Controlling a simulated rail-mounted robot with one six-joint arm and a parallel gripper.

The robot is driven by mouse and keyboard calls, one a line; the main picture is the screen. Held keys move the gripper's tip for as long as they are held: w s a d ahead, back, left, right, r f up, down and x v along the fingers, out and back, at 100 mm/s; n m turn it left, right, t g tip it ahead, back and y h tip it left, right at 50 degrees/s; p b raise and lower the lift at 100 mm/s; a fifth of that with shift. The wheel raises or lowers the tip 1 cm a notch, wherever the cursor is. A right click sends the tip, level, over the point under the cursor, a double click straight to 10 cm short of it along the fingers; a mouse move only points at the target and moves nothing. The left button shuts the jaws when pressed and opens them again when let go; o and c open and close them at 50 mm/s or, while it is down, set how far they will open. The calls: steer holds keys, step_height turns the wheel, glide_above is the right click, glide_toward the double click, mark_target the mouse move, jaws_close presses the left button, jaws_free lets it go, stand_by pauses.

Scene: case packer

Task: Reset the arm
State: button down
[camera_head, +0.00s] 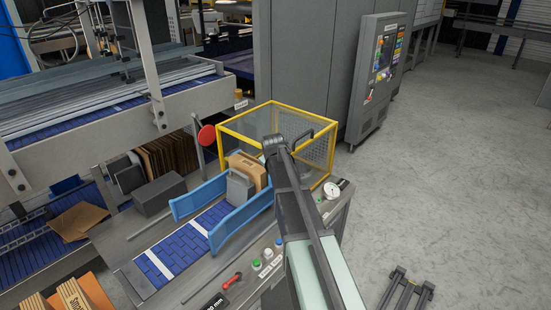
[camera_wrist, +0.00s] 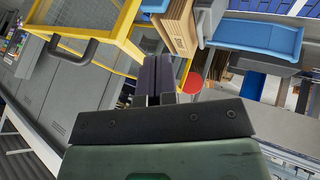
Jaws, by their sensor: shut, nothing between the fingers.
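My arm (camera_head: 305,220) reaches up from the bottom of the head view, over the right part of the case packer's bench. Its bent dark end is in front of the yellow-framed guard. I cannot clearly make out the fingers there. In the wrist view my gripper (camera_wrist: 154,60) has its two dark fingers side by side, shut, with nothing held. Beyond them are the yellow-framed guard (camera_wrist: 124,25) and its dark handle (camera_wrist: 75,52). The wrist view is strongly tilted.
The guard (camera_head: 222,127) stands behind my arm. A cardboard box (camera_head: 250,168) and grey block (camera_head: 239,188) sit between blue side rails (camera_head: 237,226) on a blue belt (camera_head: 170,256). Buttons (camera_head: 256,264) and a red-handled lever (camera_head: 233,280) line the bench front. Open floor (camera_head: 440,170) lies right.

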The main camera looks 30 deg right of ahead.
steer(key=s+a+f+m+g+y+b, duration=0.1)
steer(key=s+a+f+g+b, duration=0.1)
steer(key=s+a, duration=1)
steer(key=s+a+f+m+g+y+b, duration=0.2)
steer(key=s+a+f, duration=0.4)
steer(key=s+a, duration=0.7)
steer(key=s+g+b, duration=0.1)
steer(key=s+g, duration=0.1)
steer(key=s, duration=0.2)
steer(key=shift+s+y, duration=0.15)
steer(key=shift+y, duration=0.15)
